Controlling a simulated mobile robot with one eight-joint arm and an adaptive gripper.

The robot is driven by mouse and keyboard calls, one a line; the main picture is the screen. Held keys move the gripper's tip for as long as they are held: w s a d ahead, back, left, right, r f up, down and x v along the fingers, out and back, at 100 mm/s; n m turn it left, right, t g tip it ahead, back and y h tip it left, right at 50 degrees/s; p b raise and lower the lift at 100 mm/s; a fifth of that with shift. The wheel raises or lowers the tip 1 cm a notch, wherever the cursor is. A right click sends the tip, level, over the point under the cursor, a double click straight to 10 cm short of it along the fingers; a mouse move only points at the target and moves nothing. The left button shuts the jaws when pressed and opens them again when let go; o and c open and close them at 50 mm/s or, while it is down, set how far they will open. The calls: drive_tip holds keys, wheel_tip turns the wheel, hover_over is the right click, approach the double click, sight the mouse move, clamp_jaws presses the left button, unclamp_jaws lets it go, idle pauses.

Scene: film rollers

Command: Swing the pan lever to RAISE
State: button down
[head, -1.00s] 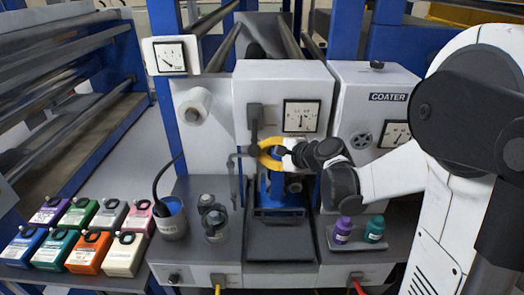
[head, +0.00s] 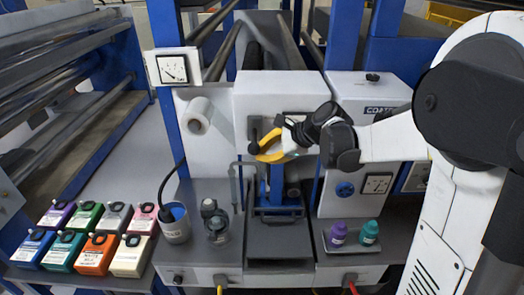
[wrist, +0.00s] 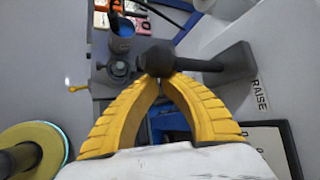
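The pan lever (head: 254,130) is a dark arm on the front of the white cabinet. It hangs down from its mount. In the wrist view the lever arm (wrist: 215,66) runs from its mount at right to a black ball knob (wrist: 157,57). The RAISE label (wrist: 260,95) is on the panel beside the mount. My gripper (wrist: 157,78) has yellow ribbed fingers whose tips nearly meet at the knob. The knob looks too wide for that small gap; whether the tips touch it is unclear. In the head view my gripper (head: 258,152) is right of the lever end.
A panel gauge (wrist: 262,140) sits close to my fingers. Several coloured cans stand at left.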

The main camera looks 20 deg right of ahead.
drive_tip(key=shift+w+r+m+g+y+p, duration=0.2)
drive_tip(key=shift+r+g+p, duration=0.45)
drive_tip(key=shift+r, duration=0.45)
drive_tip(key=shift+s+r+m+g+y+p, duration=0.1)
drive_tip(key=shift+r+m+g+p, duration=0.2)
drive_tip(key=shift+r+g+p, duration=0.55)
drive_tip(key=shift+r+t, duration=0.25)
drive_tip(key=shift+t, duration=0.05)
drive_tip(key=shift+w+b, duration=0.1)
drive_tip(key=shift+b, duration=0.2)
wheel_tip(320, 180, down, 5)
drive_tip(key=d+b, duration=0.1)
drive_tip(key=b, duration=0.3)
drive_tip(key=w+p+v, duration=0.1)
drive_tip(key=p+v, duration=0.1)
drive_tip(key=v, duration=0.8)
drive_tip(key=shift+r, duration=0.65)
drive_tip(key=shift+d, duration=0.1)
